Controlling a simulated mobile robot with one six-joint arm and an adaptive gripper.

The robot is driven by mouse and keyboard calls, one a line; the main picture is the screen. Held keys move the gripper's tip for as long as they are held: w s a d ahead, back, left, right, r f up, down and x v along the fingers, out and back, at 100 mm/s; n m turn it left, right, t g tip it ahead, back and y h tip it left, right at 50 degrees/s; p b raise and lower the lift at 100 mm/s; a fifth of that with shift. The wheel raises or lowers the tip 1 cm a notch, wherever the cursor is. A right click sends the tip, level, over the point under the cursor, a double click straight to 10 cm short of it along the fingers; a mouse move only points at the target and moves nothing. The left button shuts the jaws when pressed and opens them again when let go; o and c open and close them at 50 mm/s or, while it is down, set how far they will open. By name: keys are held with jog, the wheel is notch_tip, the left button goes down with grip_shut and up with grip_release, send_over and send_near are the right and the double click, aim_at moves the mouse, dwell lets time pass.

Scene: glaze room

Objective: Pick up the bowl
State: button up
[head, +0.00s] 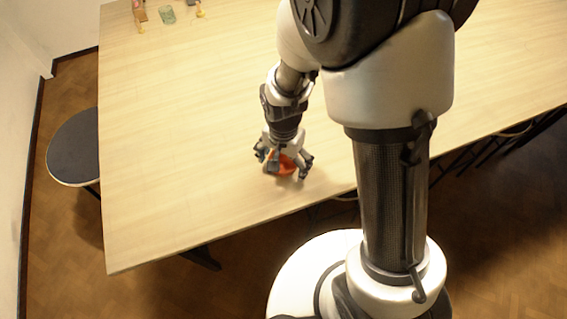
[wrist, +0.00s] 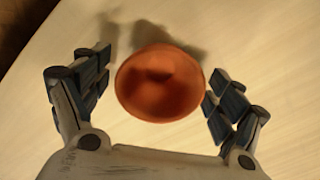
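The bowl (wrist: 160,84) is small, round and orange-red, and stands on the wooden table near its front edge. In the head view the bowl (head: 287,166) is partly hidden by my gripper. My gripper (head: 283,168) points down over it with the fingers spread. In the wrist view my gripper (wrist: 155,92) is open, with one finger on each side of the bowl. The left finger is clearly apart from the bowl. The right finger is very close to its rim, and I cannot tell if it touches.
The light wooden table (head: 170,150) is mostly clear around the bowl. A green glass (head: 167,15) and small wooden items (head: 139,14) stand at the far left end. A round dark stool (head: 74,148) is beside the table's left edge.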

jog(key=c, duration=1.2)
jog(key=shift+r, duration=0.1)
notch_tip(320, 180, up, 20)
jog(key=p, duration=0.6)
jog(key=w+d+f+n+b, duration=0.3)
jog(key=d+f, duration=0.2)
jog(key=f, duration=0.2)
jog(key=w+d+f+n+b, duration=0.3)
jog(key=d+f+n, duration=0.1)
jog(key=d+f, duration=0.25)
notch_tip(320, 180, up, 13)
jog(key=m+p, duration=0.6)
jog(key=m, duration=0.1)
send_over(283, 168)
jog(key=shift+r, duration=0.2)
